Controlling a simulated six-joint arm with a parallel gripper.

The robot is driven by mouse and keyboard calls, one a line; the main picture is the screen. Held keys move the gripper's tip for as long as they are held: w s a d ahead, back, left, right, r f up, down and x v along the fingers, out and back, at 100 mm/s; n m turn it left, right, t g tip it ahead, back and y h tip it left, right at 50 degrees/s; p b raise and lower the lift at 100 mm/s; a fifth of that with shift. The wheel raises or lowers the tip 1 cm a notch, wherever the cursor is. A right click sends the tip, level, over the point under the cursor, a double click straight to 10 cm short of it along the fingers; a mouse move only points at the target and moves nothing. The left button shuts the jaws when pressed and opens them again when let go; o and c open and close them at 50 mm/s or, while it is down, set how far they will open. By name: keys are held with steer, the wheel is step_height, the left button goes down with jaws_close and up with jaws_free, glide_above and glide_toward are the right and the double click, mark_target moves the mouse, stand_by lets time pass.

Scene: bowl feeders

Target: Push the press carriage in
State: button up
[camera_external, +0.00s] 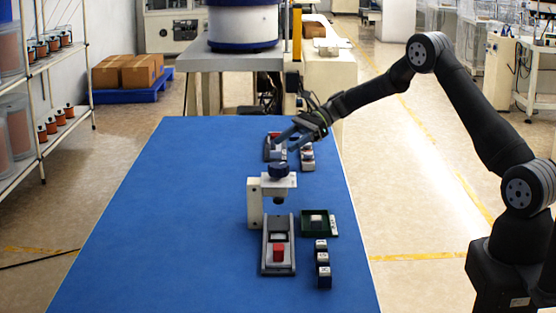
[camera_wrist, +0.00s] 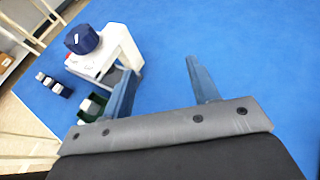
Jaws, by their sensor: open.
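The press has a white frame (camera_external: 254,203) and a dark blue knob (camera_external: 278,171), and stands upright on the blue table. Its grey carriage track (camera_external: 265,258) extends from the press toward the near edge. A red block (camera_external: 279,252) and a pale, dark-edged piece sit on it; I cannot tell exactly which part is the carriage. My gripper (camera_external: 285,145) is open and empty, above the table beyond the press. In the wrist view my open fingers (camera_wrist: 161,66) show beside the white press frame (camera_wrist: 122,45) and knob (camera_wrist: 82,38), which largely hide the track.
A green tray (camera_external: 334,230) with a pale piece lies right of the press. Two small devices sit at the far end, near my gripper. The table's left side (camera_external: 170,220) is clear.

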steer(key=s+a+r+n+h, duration=0.1)
steer(key=s+r+n+h, duration=0.1)
steer(key=s, duration=0.3)
steer(key=s+a+r+n+g+h, duration=0.1)
steer(key=s+r+n+h, duration=0.1)
steer(key=s+n, duration=0.3)
steer(key=s+a+r+n+h, duration=0.1)
steer(key=s+n, duration=0.3)
steer(key=s, duration=0.3)
steer(key=shift+a+r+g+h, duration=0.4)
steer(key=s+f+n+t+h, duration=0.2)
steer(key=s+n+t+h, duration=0.15)
steer(key=s+n, duration=0.6)
steer(key=r+n+t+h, duration=0.1)
steer(key=n+t+h, duration=0.1)
steer(key=n+t, duration=0.55)
glide_above(278, 246)
steer(key=n+g, duration=0.1)
steer(key=g, duration=0.1)
step_height(278, 246, down, 17)
steer(key=shift+s+f, duration=0.1)
steer(key=shift+f, duration=0.05)
